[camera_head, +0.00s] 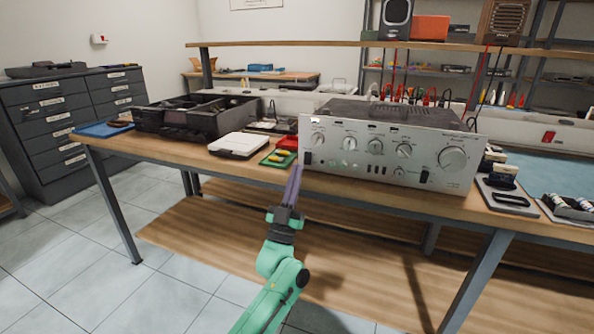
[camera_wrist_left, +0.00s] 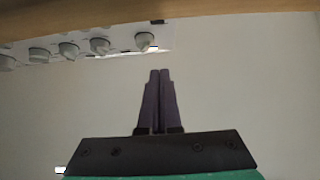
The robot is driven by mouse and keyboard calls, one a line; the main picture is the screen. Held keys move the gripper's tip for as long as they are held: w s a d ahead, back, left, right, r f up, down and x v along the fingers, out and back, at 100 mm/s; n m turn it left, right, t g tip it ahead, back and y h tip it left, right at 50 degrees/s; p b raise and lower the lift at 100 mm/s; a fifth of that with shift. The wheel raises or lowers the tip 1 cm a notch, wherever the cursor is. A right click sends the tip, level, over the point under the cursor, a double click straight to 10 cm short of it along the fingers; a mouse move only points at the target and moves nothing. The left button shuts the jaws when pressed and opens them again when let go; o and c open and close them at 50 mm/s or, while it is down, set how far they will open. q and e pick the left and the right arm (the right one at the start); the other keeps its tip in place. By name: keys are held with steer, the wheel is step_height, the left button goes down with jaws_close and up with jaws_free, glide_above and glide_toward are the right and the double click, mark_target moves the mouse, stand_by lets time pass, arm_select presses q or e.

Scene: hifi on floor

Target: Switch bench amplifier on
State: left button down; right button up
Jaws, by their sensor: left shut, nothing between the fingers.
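The bench amplifier (camera_head: 330,135) stands on the wooden bench with its silver front panel facing me. The panel has several round knobs, a row of small buttons along the bottom, a dark switch (camera_head: 308,157) at its lower left and another dark switch (camera_head: 424,176) at its lower right. My left gripper (camera_head: 297,168) is shut and empty, with its purple fingers pointing up just in front of the panel's lower left corner. I cannot tell whether they touch it. In the left wrist view, the shut fingers (camera_wrist_left: 159,72) appear below part of the knobbed panel (camera_wrist_left: 115,42). My right gripper is not in view.
Left of the amplifier are a green tray (camera_head: 270,161), a white box (camera_head: 238,145) and a black organiser (camera_head: 190,122). A dark tray (camera_head: 512,200) stands to the right. The wooden bench edge (camera_head: 385,196) runs below the amplifier, above a lower shelf (camera_head: 230,240).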

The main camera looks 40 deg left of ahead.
arm_select(q)
steer(key=v, duration=0.8)
steer(key=shift+s+r, duration=0.15)
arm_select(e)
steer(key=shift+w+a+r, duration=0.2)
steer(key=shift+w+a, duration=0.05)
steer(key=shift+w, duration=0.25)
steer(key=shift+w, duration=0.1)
